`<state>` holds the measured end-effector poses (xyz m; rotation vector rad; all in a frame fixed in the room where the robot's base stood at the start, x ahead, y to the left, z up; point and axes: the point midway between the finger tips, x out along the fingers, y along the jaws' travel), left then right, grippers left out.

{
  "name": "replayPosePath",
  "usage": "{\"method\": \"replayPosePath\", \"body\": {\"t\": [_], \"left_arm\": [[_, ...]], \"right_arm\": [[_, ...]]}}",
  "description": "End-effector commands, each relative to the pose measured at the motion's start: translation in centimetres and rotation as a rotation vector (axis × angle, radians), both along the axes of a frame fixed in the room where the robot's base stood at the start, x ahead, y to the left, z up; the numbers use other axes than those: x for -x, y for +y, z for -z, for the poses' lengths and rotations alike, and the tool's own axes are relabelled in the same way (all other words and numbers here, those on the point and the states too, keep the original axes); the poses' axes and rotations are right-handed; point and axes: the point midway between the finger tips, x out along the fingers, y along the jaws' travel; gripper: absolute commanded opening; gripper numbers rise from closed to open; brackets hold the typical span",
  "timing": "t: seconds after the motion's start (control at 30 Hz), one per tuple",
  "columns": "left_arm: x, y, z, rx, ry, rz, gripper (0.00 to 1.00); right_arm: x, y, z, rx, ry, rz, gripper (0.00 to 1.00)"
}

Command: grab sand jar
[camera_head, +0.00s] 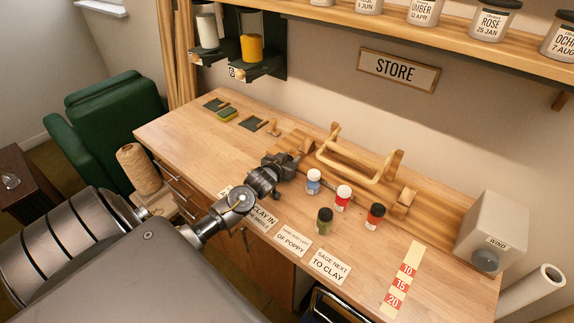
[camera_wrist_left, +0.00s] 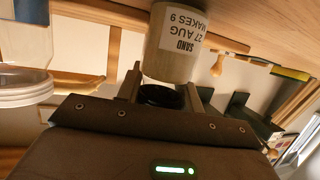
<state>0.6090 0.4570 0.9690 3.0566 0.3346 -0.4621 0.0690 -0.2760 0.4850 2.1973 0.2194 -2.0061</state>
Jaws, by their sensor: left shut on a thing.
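The sand jar (camera_wrist_left: 178,45) shows upside down in the left wrist view, a beige jar with a white label reading SAND, 27 AUG, MAKES 9. Its dark lid end is between the two fingers of my left gripper (camera_wrist_left: 164,92), which is shut on it. In the head view my left gripper (camera_head: 287,166) is low over the worktop, left of the small jars. The sand jar cannot be made out there, hidden by the gripper. I cannot tell whether its base touches the wood. My right gripper is not in view.
A blue jar (camera_head: 313,184), red jar (camera_head: 342,199), green jar (camera_head: 324,222) and dark-lidded red jar (camera_head: 374,217) stand close to the right. Behind them is a wooden carrier (camera_head: 356,166). Note cards (camera_head: 292,240) line the front edge. A wind box (camera_head: 492,232) stands far right.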

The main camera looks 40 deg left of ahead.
Motion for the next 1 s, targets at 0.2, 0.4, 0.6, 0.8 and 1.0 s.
{"method": "replayPosePath", "body": {"t": [0.2, 0.4, 0.6, 0.8, 1.0], "left_arm": [[0.0, 0.0, 0.0, 0.0, -0.001, 0.0, 0.11], [0.0, 0.0, -0.5, 0.0, -0.002, 0.0, 0.11], [-0.1, 0.1, -3.2, -0.002, -0.009, 0.0, 0.11], [4.0, -0.6, -7.9, -0.005, -0.006, 0.003, 0.11], [8.7, -1.3, -10.6, -0.004, 0.0, 0.002, 0.11]], "right_arm": [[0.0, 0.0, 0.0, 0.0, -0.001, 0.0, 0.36], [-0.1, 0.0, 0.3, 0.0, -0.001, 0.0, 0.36], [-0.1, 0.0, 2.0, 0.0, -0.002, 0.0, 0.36], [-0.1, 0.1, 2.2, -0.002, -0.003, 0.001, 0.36], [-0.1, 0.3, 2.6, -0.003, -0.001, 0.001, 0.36]]}}
